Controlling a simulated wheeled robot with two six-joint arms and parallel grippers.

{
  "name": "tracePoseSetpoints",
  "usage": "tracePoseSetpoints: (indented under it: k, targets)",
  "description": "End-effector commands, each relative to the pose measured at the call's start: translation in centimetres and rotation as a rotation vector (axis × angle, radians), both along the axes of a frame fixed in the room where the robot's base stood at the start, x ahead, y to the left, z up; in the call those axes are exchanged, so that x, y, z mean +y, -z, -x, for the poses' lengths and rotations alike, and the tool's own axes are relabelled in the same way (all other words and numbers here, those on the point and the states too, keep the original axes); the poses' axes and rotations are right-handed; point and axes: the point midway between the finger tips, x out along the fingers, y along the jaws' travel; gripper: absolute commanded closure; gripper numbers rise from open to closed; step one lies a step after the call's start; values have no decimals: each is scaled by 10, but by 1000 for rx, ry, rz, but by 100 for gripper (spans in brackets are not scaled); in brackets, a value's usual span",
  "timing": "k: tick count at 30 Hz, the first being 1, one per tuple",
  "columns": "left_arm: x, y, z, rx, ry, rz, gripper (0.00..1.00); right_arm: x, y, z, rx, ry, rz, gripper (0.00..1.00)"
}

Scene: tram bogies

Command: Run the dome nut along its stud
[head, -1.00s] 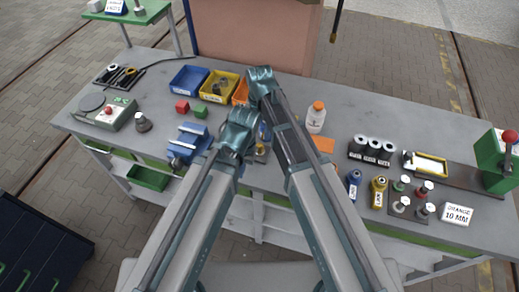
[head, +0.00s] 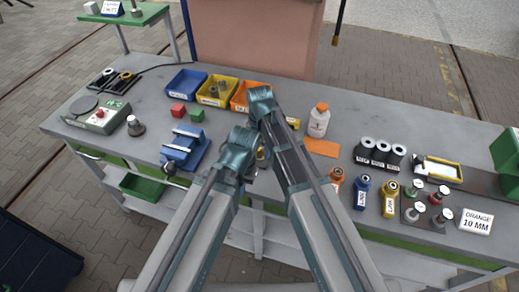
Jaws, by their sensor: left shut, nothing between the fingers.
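I cannot make out the dome nut or its stud for certain. A small brass-coloured part (head: 262,153) shows between my two arms, just right of my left gripper, mostly hidden by the arms. My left gripper (head: 243,140) is over the middle of the bench, shut and empty; its fingertips are hidden behind its own wrist. My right gripper (head: 260,94) is farther back, at the right end of the orange bin (head: 241,97). It points away from me, and its fingers are hidden, so its opening does not show.
A blue vise (head: 185,147) stands left of my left gripper. Blue (head: 186,90) and yellow (head: 218,102) bins are behind. The grey bench (head: 440,130) is clear at back right.

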Motion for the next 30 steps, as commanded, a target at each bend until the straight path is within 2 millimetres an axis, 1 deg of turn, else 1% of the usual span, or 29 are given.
tracePoseSetpoints:
  k: [1, 5, 6, 8, 9, 11, 22, 26, 30]
  targets:
    - [0, 0, 0, 0, 0, 0, 100, 0, 0, 0, 0, 0, 0, 42]
    - [0, 0, 0, 0, 0, 0, 100, 0, 0, 0, 0, 0, 0, 65]
    - [0, 0, 0, 0, 0, 0, 100, 0, 0, 0, 0, 0, 0, 72]
    - [0, 0, 0, 0, 0, 0, 100, 0, 0, 0, 0, 0, 0, 83]
    - [0, 0, 0, 0, 0, 0, 100, 0, 0, 0, 0, 0, 0, 90]
    - [0, 0, 0, 0, 0, 0, 100, 0, 0, 0, 0, 0, 0, 100]
    - [0, 0, 0, 0, 0, 0, 100, 0, 0, 0, 0, 37, 0, 100]
    - [0, 0, 0, 0, 0, 0, 100, 0, 0, 0, 0, 103, 0, 100]
    - [0, 0, 0, 0, 0, 0, 100, 0, 0, 0, 0, 212, 0, 100]
